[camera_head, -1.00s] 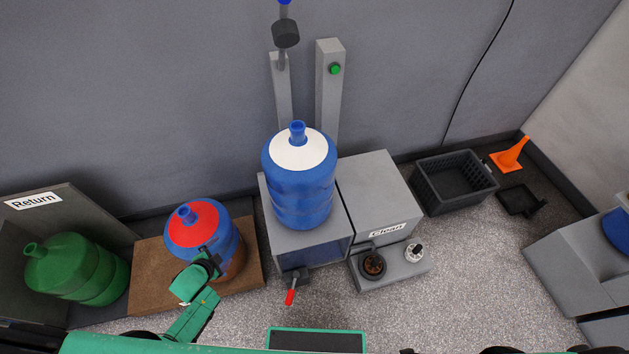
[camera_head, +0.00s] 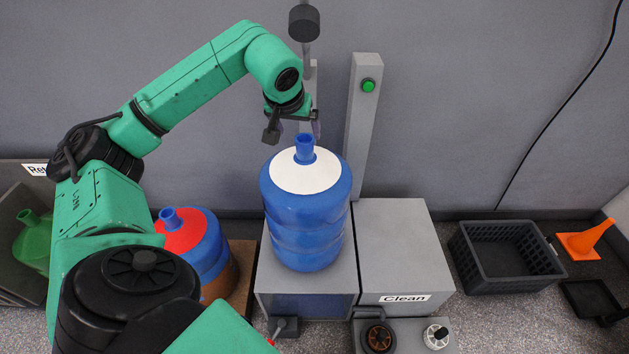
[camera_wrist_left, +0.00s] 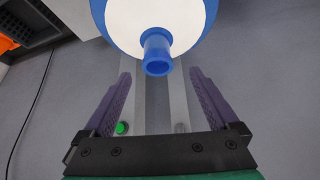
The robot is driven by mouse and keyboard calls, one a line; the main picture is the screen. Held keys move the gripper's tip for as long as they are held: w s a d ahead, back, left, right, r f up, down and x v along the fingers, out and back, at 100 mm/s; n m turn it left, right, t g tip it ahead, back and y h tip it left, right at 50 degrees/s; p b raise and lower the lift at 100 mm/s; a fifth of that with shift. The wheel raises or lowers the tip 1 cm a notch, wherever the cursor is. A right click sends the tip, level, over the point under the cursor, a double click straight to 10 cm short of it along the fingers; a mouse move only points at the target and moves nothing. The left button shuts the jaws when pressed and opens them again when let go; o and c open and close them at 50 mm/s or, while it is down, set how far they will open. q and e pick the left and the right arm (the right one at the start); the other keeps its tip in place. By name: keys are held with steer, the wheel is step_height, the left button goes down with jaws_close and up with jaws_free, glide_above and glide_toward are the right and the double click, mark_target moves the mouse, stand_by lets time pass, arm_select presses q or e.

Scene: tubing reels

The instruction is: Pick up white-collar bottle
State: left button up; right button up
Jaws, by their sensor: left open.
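The white-collar bottle (camera_head: 307,215) is a large blue jug with a white top and a blue neck. It stands upright on a grey stand (camera_head: 305,283) left of the Clean box. My left gripper (camera_head: 300,138) is just above and behind the bottle's neck in the head view. In the left wrist view its two purple fingers (camera_wrist_left: 155,88) are spread wide, with the blue neck (camera_wrist_left: 157,52) between and just beyond their tips. The fingers show no contact with the neck. My right gripper is not in view.
A red-collar blue bottle (camera_head: 190,243) stands on a brown board, partly behind my arm. A green bottle (camera_head: 35,240) lies in the Return bin. A post with a green button (camera_head: 368,86) rises behind.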

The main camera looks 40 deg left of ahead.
mark_target(304, 141)
arm_select(q)
steer(key=x, duration=0.9)
steer(key=shift+w+d+f+p, duration=0.15)
steer(key=shift+w+f+p, duration=0.05)
steer(key=shift+p, duration=0.1)
steer(key=shift+r, duration=0.1)
jaws_close()
steer(key=shift+r, duration=0.1)
